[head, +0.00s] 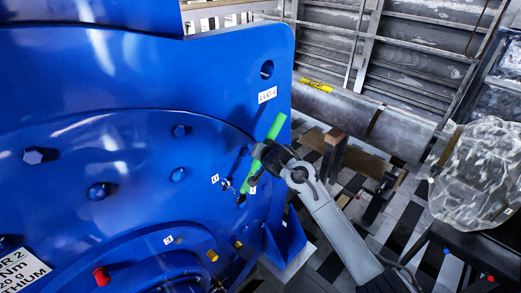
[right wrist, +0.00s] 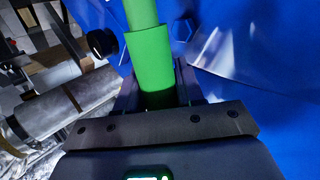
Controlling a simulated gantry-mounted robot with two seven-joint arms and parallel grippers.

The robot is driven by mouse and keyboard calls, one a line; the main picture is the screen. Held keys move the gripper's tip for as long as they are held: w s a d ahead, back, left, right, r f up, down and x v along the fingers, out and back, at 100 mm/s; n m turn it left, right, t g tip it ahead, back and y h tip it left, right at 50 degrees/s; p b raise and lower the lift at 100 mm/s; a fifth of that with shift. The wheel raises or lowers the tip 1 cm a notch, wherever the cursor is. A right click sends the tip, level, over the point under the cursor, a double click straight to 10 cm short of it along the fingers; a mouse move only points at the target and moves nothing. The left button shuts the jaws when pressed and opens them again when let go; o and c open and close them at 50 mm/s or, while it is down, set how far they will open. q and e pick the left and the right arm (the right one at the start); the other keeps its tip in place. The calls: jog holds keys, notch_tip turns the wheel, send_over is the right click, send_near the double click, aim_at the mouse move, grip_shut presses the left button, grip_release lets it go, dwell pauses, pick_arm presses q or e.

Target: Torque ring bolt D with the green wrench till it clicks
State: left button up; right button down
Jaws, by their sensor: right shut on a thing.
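The green wrench (head: 275,127) lies slanted in front of the blue motor face (head: 130,70). My right gripper (head: 262,154) is shut on it partway along its length. The lower end of the wrench comes down close to a dark bolt (head: 240,199) by two small white letter tags; whether it sits on that bolt I cannot tell. The letters on the tags (head: 214,179) are too small to read surely. In the right wrist view the wrench (right wrist: 149,48) runs up between the fingers and out of the top edge. My left gripper is not in view.
Other bolts stand on the blue face, such as one at the left (head: 38,156) and one near the middle (head: 178,174). A red cap (head: 102,275) is at the lower left. A clear plastic-wrapped bundle (head: 478,172) stands at the right.

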jog(key=shift+w+d+f, duration=0.2)
jog(key=shift+w+d, duration=0.05)
jog(key=shift+w, duration=0.05)
dwell(0.4)
jog(key=shift+d+f, duration=0.1)
jog(key=shift+w+d+f+m+g+y, duration=0.25)
jog(key=shift+f+g, duration=0.05)
jog(key=shift+f, duration=0.1)
jog(key=shift+w+d+f+m+g+y, duration=0.2)
jog(key=shift+d+f+m+g+y, duration=0.1)
jog(key=shift+f, duration=0.1)
dwell(0.4)
jog(key=shift+f, duration=0.2)
